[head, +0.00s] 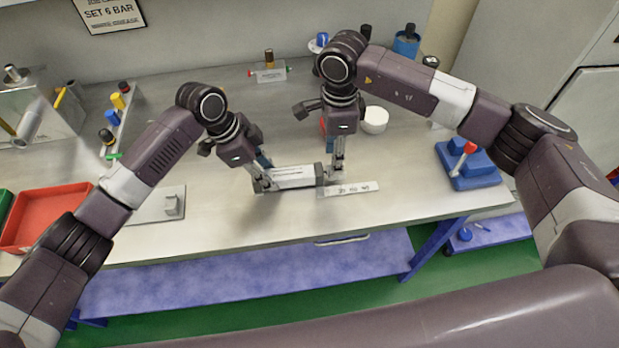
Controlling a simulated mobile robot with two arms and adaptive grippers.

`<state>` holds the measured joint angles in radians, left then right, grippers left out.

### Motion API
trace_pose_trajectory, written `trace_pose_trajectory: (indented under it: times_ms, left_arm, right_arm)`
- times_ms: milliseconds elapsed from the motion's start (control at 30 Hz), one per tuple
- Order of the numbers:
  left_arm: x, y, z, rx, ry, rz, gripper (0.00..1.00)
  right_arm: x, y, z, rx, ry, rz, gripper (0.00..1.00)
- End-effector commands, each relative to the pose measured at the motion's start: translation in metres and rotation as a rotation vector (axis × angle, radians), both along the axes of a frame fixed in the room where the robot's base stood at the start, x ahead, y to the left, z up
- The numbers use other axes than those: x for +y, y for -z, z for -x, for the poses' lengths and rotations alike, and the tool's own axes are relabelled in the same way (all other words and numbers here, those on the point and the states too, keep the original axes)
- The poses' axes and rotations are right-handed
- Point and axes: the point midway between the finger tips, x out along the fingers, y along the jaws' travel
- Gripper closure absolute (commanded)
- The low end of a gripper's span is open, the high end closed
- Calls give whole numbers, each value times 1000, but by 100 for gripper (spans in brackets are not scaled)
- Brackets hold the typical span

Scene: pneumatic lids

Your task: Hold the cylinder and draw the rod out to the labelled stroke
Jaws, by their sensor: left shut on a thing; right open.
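The cylinder (291,176) is a light grey body with dark end caps, lying along the bench near its front middle. My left gripper (263,178) is shut on the cylinder at its left end. My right gripper (335,174) is open, with its fingers pointing down at the cylinder's right end. The rod is too small and too covered by the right fingers to make out. A pale strip with dark figures (352,188) lies in front of the right end. Its figures are too small to read surely.
A red tray (46,216) is at the left and a blue block with a red-topped lever (467,165) at the right. A flat grey plate (154,205) lies left of the cylinder. A white round container (374,120) stands behind the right gripper.

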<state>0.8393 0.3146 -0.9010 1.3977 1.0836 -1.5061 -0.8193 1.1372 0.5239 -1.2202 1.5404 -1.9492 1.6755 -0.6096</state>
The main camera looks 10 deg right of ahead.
Motion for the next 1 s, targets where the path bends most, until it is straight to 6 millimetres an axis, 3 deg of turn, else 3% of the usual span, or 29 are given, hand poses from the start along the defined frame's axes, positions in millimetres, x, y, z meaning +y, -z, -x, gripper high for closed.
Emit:
trace_pose_trajectory:
  times_ms: [300, 733, 1000]
  left_arm:
    - [2, 4, 2, 7, 1, -8, 93]
    - [2, 3, 2, 5, 0, -7, 93]
    - [2, 3, 1, 4, 0, -7, 93]
  right_arm:
    - [0, 37, 0, 1, 0, -1, 59]
    - [0, 45, 0, -1, 0, -1, 59]
    - [0, 45, 0, -1, 0, -1, 87]
